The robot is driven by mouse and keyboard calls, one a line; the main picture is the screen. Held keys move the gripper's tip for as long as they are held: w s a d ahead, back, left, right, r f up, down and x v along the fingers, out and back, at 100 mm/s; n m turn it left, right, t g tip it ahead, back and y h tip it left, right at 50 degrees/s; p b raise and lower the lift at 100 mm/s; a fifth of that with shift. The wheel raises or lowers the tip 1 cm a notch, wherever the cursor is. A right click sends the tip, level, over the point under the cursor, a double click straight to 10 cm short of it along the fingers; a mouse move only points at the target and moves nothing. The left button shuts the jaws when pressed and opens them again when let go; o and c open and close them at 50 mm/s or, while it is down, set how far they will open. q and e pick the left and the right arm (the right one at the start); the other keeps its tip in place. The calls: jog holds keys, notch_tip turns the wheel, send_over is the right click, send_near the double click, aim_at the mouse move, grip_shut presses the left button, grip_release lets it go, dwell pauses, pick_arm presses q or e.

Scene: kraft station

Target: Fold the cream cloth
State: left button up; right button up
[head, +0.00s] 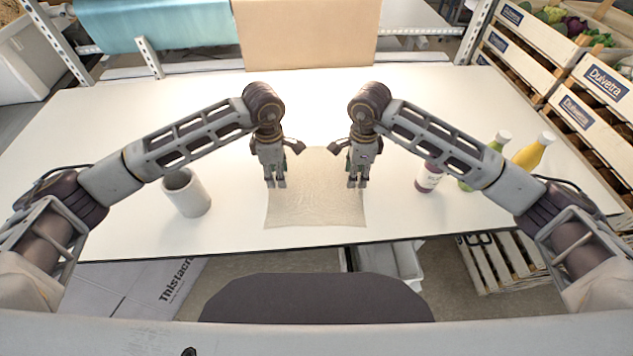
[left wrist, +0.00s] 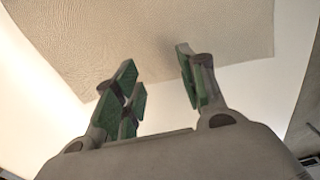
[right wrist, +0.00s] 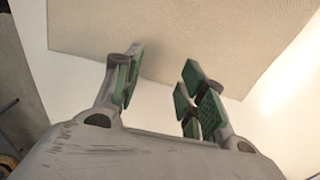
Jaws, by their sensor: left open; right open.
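The cream cloth (head: 315,205) lies flat and spread out on the white table, near the middle of its front edge. My left gripper (head: 275,184) is at the cloth's left side in the head view, pointing down. My right gripper (head: 357,184) is at its right side, also pointing down. Both are open and empty. In the left wrist view the cloth (left wrist: 140,40) lies beyond the open fingers (left wrist: 158,85). In the right wrist view the cloth (right wrist: 190,35) also lies beyond the open fingers (right wrist: 163,80). The cloth's far edge is partly hidden by my grippers.
A grey cup (head: 186,192) stands left of the cloth on the white table (head: 110,130). A dark-labelled bottle (head: 428,178), a green bottle (head: 498,141) and a yellow bottle (head: 533,152) stand to the right, partly behind my right arm. Wooden crates (head: 580,105) are stacked at the far right.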

pick_arm(q)
jog(key=shift+f, duration=0.75)
pick_arm(e)
jog(key=shift+f, duration=0.7)
pick_arm(q)
jog(key=shift+f, duration=0.2)
pick_arm(e)
jog(key=shift+f, duration=0.2)
pick_arm(q)
jog(key=shift+s, duration=0.15)
jog(key=c, duration=0.5)
pick_arm(e)
jog(key=shift+s, duration=0.1)
jog(key=c, duration=0.5)
pick_arm(q)
jog(key=shift+f, duration=0.15)
grip_shut()
pick_arm(e)
jog(key=shift+f, duration=0.15)
grip_shut()
pick_arm(q)
jog(key=shift+r, duration=0.2)
pick_arm(e)
jog(key=shift+r, duration=0.25)
